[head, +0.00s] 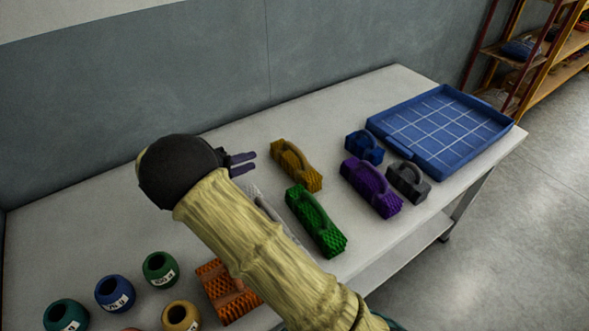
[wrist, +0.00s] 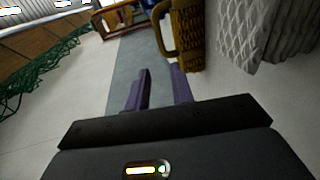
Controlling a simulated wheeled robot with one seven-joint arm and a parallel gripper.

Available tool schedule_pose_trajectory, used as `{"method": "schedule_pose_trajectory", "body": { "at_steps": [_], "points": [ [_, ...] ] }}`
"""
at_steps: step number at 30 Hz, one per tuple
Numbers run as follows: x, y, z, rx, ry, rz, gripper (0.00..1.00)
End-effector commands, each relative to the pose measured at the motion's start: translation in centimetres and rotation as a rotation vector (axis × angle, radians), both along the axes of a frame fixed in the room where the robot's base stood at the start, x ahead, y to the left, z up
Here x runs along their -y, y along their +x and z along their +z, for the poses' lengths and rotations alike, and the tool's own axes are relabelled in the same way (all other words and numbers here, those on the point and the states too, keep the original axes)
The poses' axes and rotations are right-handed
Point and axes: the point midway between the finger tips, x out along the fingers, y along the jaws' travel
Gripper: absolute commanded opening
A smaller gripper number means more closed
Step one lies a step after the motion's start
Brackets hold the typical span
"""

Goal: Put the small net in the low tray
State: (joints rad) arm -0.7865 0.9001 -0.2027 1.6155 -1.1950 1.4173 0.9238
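The low tray (head: 440,128) is blue with a white grid, empty, at the table's far right. Two small block-shaped nets with handles stand near its left edge: a blue one (head: 364,147) and a dark grey one (head: 408,181). Larger ones are mustard yellow (head: 297,165), purple (head: 371,187), green (head: 316,221) and orange (head: 228,291). A white one (head: 272,208) is mostly hidden behind my arm. My gripper (head: 244,162) is open and empty, left of the yellow net. In the wrist view, its fingers (wrist: 160,88) are apart, with the yellow net (wrist: 187,35) and white net (wrist: 240,30) beyond.
Several round labelled weights, including green (head: 160,268), blue (head: 115,293) and yellow (head: 181,316), stand at the table's front left. The table (head: 350,103) is clear along its back edge. A shelf rack (head: 540,60) stands beyond the table at right.

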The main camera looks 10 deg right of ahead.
Motion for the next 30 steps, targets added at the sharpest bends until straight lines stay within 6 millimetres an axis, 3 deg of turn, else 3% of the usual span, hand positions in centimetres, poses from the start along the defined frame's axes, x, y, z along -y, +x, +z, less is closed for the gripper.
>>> {"method": "schedule_pose_trajectory", "body": {
  "at_steps": [8,24,30],
  "points": [
    [0.8,0.3,-0.1,-0.005,0.002,-0.003,0.23],
    [8.9,4.1,-1.9,-0.006,0.003,-0.005,0.23],
    [10.4,4.9,-2.3,-0.007,0.003,-0.002,0.23]
  ]
}}
